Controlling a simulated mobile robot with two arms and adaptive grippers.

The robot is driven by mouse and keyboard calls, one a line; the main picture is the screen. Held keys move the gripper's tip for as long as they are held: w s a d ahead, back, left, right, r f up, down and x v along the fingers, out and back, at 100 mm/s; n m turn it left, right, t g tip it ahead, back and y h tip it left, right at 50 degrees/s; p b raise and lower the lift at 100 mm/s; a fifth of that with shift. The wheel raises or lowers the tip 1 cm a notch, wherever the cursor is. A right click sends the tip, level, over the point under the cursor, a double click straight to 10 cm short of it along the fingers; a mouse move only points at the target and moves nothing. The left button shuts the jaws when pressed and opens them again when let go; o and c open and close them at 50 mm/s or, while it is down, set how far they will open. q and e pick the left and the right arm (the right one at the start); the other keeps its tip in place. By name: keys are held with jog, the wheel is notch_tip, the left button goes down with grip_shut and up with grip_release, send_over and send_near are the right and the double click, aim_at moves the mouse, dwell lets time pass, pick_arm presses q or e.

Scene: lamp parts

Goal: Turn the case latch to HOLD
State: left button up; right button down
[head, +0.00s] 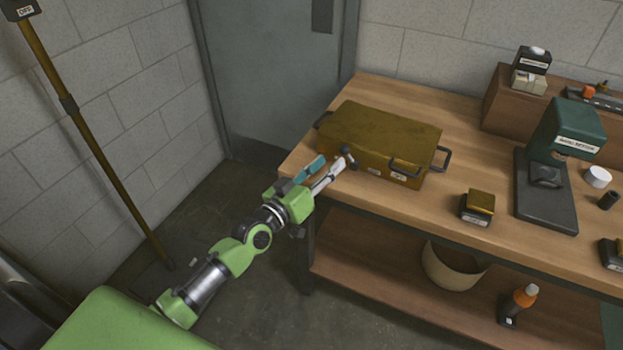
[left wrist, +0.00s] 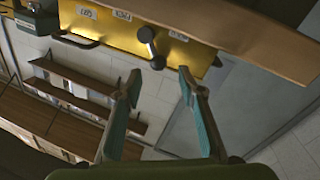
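A brass-coloured case (head: 385,135) with dark handles lies on the workbench, its lid closed. On its front is the latch (head: 347,154), a grey lever with dark knobbed ends. In the left wrist view, the latch (left wrist: 151,48) stands out from the yellow case front (left wrist: 190,50), just beyond my fingertips. My left gripper (head: 330,168) is at the case's front left. Its teal fingers are spread and empty in the left wrist view (left wrist: 160,74). My right gripper is out of view.
The wooden workbench (head: 465,220) carries a small dark box with a brass top (head: 478,205) and a green-headed device (head: 565,130). A pole (head: 100,140) leans at left.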

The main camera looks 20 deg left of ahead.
pick_arm(q)
jog(key=v, duration=0.7)
dwell(0.3)
jog(key=s+a+f+g+y, duration=0.15)
jog(key=s+f, duration=0.25)
jog(key=f, duration=0.8)
jog(key=s+a+f+g+y, duration=0.1)
jog(key=s+f+g, duration=0.25)
jog(key=f, duration=0.85)
jog(key=s+a+f+g+y, duration=0.15)
jog(key=s+f, duration=0.35)
jog(key=f, duration=0.7)
jog(key=s+d+f+m+g, duration=0.1)
jog(key=s+f+g, duration=0.2)
jog(key=s+f, duration=0.4)
jog(key=s+d+f+m+g, duration=0.1)
jog(key=s+f+g, duration=0.2)
jog(key=s+f, duration=0.4)
jog(key=s+d+f+m+g, duration=0.1)
jog(key=s+f+g, duration=0.3)
jog(key=s, duration=1.7)
notch_tip(320, 180, down, 3)
jog(key=shift+s+d+m+y, duration=0.35)
jog(key=shift+d+m+y, duration=0.05)
jog(key=shift+d, duration=0.2)
